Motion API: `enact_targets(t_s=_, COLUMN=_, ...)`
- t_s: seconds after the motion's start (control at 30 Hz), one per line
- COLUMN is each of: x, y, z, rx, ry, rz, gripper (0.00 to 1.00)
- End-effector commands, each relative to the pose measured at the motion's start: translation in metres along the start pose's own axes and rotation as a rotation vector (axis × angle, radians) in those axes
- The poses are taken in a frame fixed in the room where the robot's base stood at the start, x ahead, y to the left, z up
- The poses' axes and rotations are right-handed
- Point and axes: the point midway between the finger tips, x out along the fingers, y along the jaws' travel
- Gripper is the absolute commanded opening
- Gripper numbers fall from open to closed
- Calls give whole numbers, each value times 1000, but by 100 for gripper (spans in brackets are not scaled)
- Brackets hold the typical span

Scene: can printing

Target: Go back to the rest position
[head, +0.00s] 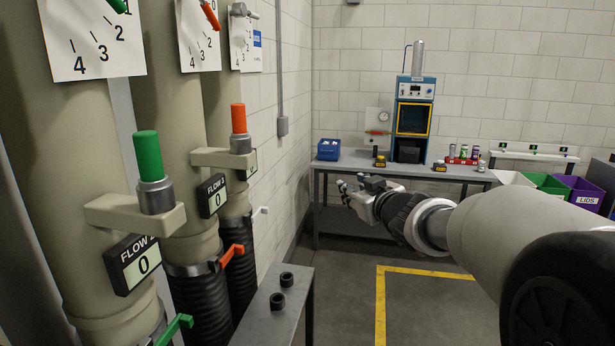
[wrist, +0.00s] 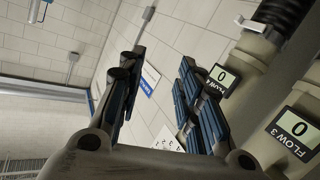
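My gripper (head: 352,192) is at the end of my arm, which reaches in from the right in the head view. It hangs in the air before the back workbench (head: 420,172), apart from anything.
Beige pipes with a green knob (head: 149,158) and an orange knob (head: 238,119) stand close on the left. A small grey table (head: 262,318) bears two black rings. Yellow floor tape (head: 381,300) marks clear floor. Bins, including a purple one (head: 582,190), stand right.

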Motion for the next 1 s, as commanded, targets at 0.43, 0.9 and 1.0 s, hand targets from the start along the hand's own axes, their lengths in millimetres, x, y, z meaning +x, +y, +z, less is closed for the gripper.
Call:
enact_targets(t_s=0.43, x=-271, y=-38, z=145, rx=249, ry=-669, rz=258, gripper=32)
enact_targets(t_s=0.9, x=-400, y=-139, z=234, rx=386, ry=-1000, rz=78, gripper=32)
enact_targets(t_s=1.0, x=-400, y=-140, z=234, rx=386, ry=-1003, rz=77, gripper=32)
